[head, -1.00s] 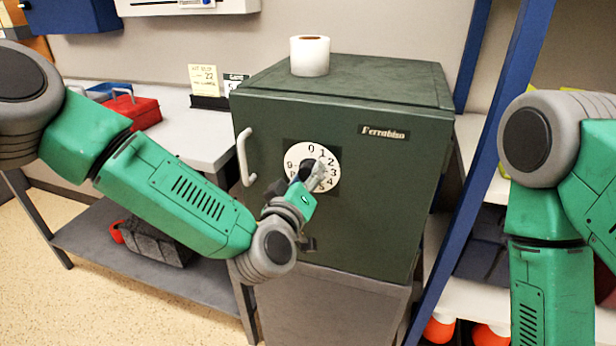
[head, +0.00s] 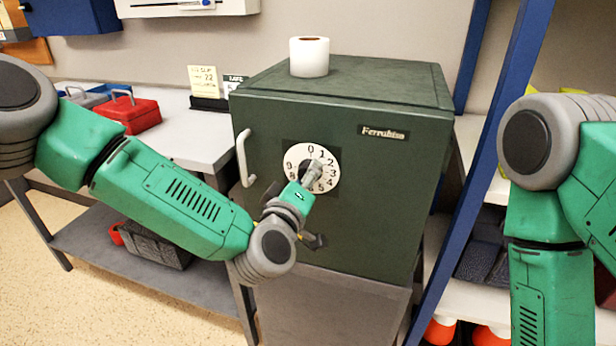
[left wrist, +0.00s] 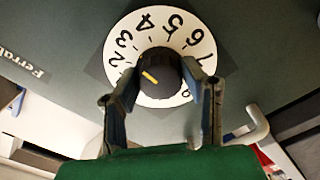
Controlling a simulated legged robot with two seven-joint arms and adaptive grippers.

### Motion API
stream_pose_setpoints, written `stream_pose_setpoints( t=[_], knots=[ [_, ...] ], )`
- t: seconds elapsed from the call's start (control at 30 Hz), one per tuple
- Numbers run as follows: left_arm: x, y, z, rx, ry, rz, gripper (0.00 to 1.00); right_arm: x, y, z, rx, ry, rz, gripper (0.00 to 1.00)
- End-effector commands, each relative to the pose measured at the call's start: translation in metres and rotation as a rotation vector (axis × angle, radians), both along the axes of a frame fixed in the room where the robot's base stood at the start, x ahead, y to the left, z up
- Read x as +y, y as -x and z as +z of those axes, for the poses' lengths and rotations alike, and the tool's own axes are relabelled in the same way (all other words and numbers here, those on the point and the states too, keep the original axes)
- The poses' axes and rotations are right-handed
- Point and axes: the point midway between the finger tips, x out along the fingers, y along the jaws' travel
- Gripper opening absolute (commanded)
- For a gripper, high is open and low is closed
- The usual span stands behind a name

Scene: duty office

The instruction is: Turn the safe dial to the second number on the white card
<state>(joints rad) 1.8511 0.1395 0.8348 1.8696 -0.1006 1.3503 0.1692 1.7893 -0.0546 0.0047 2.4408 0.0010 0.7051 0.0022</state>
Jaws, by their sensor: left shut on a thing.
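The dark green safe (head: 375,190) stands in the middle of the head view. Its white numbered dial (head: 296,156) is on the door. The dial also fills the top of the left wrist view (left wrist: 145,28), upside down. My left gripper (head: 312,174) is at the dial, shut on the black knob (left wrist: 166,70), with a finger on each side. The knob's yellow mark points towards the 2 side; the exact reading is unclear. A white card (head: 235,82) stands behind the safe's left edge, partly hidden; its numbers are unreadable. My right gripper is out of view.
A pale yellow card (head: 203,80) reading 22 stands beside the white card. The door handle (head: 243,157) sticks out left of the dial. A paper roll (head: 309,57) stands on the safe. A red box (head: 130,112) sits on the left bench. A blue post (head: 480,170) rises at right.

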Motion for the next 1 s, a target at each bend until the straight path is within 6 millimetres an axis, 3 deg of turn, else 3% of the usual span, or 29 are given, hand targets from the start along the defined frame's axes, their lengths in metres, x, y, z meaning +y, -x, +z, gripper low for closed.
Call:
stream_pose_setpoints(
  t=[0.07, 0.1, 0.13, 0.57, 1.0],
  knots=[
    [0.001, 0.0, -0.003, 0.005, -0.003, 0.003, 0.08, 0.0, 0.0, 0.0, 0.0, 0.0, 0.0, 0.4],
    [0.001, 0.0, -0.003, 0.004, -0.002, 0.002, 0.51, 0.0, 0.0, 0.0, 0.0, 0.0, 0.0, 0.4],
    [0.001, 0.0, -0.003, 0.005, -0.003, 0.001, 0.57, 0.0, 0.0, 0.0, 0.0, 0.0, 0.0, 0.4],
    [0.003, 0.009, -0.001, 0.001, -0.003, 0.0, 0.57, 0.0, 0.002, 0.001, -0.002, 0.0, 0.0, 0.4],
    [0.03, 0.091, -0.003, 0.006, -0.004, -0.001, 0.57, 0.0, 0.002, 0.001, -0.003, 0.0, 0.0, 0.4]
  ],
)
